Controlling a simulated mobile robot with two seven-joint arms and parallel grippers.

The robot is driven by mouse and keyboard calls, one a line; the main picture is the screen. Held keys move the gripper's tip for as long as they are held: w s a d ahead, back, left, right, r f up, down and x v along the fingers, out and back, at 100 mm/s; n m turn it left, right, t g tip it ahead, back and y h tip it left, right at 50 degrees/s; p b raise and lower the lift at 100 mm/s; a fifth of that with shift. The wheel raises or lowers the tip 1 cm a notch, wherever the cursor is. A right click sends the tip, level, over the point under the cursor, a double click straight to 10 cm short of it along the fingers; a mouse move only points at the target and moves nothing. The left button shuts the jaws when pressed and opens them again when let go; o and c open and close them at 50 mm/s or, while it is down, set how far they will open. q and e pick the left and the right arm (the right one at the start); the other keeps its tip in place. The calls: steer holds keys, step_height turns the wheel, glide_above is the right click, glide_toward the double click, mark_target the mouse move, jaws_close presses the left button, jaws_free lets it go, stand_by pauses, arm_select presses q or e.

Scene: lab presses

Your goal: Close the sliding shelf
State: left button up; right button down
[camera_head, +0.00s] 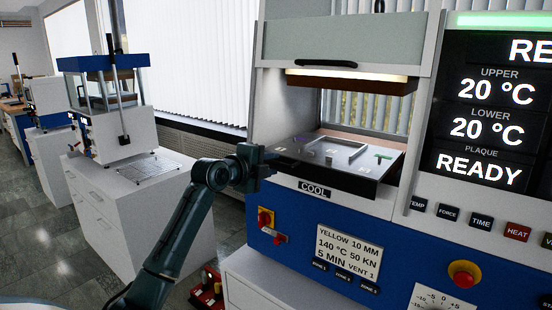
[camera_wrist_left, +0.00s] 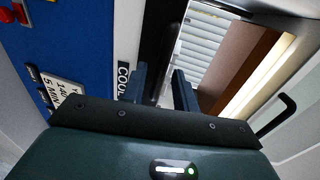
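The sliding shelf (camera_head: 362,182) sits in the press opening above the COOL label, its dark front edge jutting out past the blue front panel. A grey plate with a raised frame lies on it. My left gripper (camera_head: 268,160) is at the shelf's left front corner. In the left wrist view, its two fingers (camera_wrist_left: 163,88) stand apart, with the shelf's dark edge (camera_wrist_left: 163,38) running between and beyond them. Whether they touch it cannot be told. My right gripper is in neither view.
The raised hood (camera_head: 345,50) with a black handle hangs above the shelf. A control panel (camera_head: 490,120) reading READY stands to the right. A red-and-yellow switch (camera_head: 266,218) is below my gripper. Another press (camera_head: 120,130) stands left, with open floor nearby.

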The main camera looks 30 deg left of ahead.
arm_select(q)
steer(key=shift+x, duration=1.4)
jaws_close()
